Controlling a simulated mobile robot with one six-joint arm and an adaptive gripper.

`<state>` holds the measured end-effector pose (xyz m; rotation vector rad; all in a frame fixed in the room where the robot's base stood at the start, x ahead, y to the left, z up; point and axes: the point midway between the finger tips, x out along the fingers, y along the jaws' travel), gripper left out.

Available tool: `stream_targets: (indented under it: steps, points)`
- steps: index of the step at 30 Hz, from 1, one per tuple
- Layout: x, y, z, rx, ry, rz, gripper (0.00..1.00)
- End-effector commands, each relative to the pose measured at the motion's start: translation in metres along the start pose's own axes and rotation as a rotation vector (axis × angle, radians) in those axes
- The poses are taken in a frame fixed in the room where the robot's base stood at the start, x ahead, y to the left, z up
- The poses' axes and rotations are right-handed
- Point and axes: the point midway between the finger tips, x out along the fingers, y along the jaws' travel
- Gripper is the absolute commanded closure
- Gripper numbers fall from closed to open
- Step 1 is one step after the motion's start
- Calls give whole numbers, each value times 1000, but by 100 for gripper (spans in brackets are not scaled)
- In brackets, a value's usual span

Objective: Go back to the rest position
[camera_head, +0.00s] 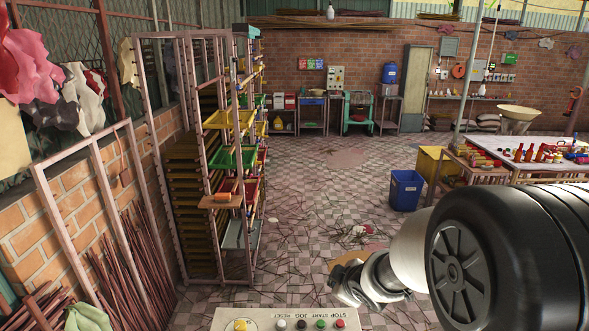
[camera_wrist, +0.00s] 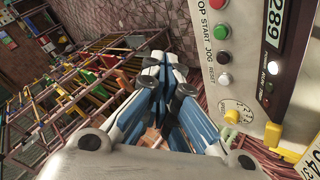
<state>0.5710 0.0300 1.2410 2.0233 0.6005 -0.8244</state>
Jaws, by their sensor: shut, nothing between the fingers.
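My gripper (camera_wrist: 165,75) is shut and empty in the wrist view, its blue and white fingers together at the tips. It is just left of a control panel (camera_wrist: 205,45) with red, green, white and black buttons and a yellow dial, apart from it as far as I can tell. In the camera_head view my arm reaches in from the right.
A tall pink rack (camera_head: 188,150) with coloured trays stands at left. Bundles of reddish sticks (camera_head: 135,265) lean on the brick wall. A blue bin (camera_head: 405,190) and a table (camera_head: 535,145) with bottles stand at right. The middle floor (camera_head: 330,180) is mostly clear, with scattered sticks.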

Motion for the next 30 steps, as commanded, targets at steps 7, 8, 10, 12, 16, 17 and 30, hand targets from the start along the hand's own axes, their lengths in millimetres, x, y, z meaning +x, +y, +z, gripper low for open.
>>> stream_targets:
  steps: [7, 8, 10, 12, 16, 17, 30]
  points:
    - [-89, -14, 62, 357, -191, 105, 100]
    - [-100, -21, 69, 402, -208, 109, 100]
    - [-123, -42, 86, 510, -246, 109, 100]
    - [-144, -67, 100, 617, -275, 100, 100]
    - [-175, -122, 123, 796, -315, 57, 100]
    - [-180, -135, 127, 832, -321, 44, 100]
    - [-211, -215, 143, 1026, -357, -68, 100]
